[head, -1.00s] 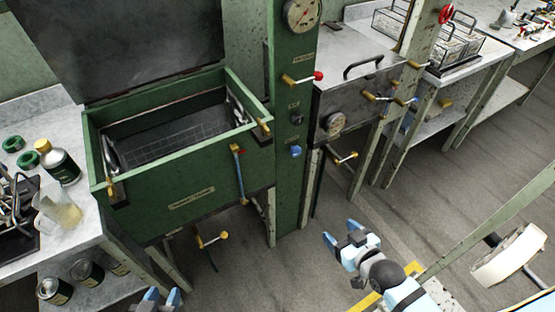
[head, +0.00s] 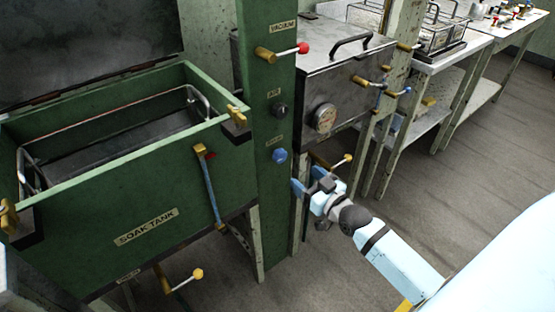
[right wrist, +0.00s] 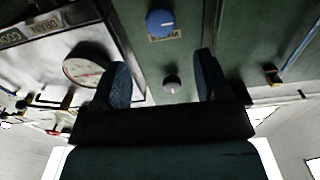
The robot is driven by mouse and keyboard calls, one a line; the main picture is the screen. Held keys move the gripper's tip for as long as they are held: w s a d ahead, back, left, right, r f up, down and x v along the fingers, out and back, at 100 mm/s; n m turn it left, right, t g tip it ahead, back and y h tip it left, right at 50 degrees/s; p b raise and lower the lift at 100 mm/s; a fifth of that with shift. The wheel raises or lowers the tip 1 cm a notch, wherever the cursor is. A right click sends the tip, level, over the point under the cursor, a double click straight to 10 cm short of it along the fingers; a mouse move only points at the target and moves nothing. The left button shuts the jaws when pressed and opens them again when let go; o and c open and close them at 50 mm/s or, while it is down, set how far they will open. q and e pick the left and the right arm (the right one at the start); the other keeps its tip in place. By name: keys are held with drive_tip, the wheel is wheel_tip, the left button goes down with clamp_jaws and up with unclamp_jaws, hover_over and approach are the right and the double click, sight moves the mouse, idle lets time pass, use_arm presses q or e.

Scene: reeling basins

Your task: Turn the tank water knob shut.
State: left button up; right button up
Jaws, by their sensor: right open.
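A round blue knob (head: 279,156) sits low on the front of the green post, under a small label too blurred to read. It also shows in the right wrist view (right wrist: 160,22), beyond my fingertips. A dark knob (head: 280,110) labelled AIR is above it on the post, and shows grey in the right wrist view (right wrist: 171,84). My right gripper (head: 310,180) is open and empty, to the right of and slightly below the blue knob, apart from it. In the right wrist view its two fingers (right wrist: 162,62) are spread wide. My left gripper is out of view.
The green soak tank (head: 150,205) stands left of the post, with a blue-handled lever (head: 211,190) on its front. A red-tipped vacuum lever (head: 283,51) sticks out above the knobs. A metal box with a gauge (head: 324,118) is at right, with a yellow-knobbed valve (head: 346,159) below.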

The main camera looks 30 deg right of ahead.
sight(283, 159)
drive_tip(key=w, duration=0.3)
drive_tip(key=w+b, duration=0.1)
drive_tip(key=w, duration=0.3)
drive_tip(key=w+b, duration=0.1)
drive_tip(key=w, duration=0.2)
drive_tip(key=shift+w+a+f, duration=0.1)
drive_tip(key=shift+w+a, duration=0.2)
drive_tip(key=shift+a, duration=0.1)
drive_tip(key=shift+w, duration=0.3)
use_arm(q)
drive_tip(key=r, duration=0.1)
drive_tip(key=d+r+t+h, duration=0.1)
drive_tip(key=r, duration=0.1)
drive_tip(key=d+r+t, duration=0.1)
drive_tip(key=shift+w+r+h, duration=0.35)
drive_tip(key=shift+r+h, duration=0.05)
use_arm(e)
drive_tip(key=shift+c, duration=0.5)
drive_tip(key=c, duration=0.8)
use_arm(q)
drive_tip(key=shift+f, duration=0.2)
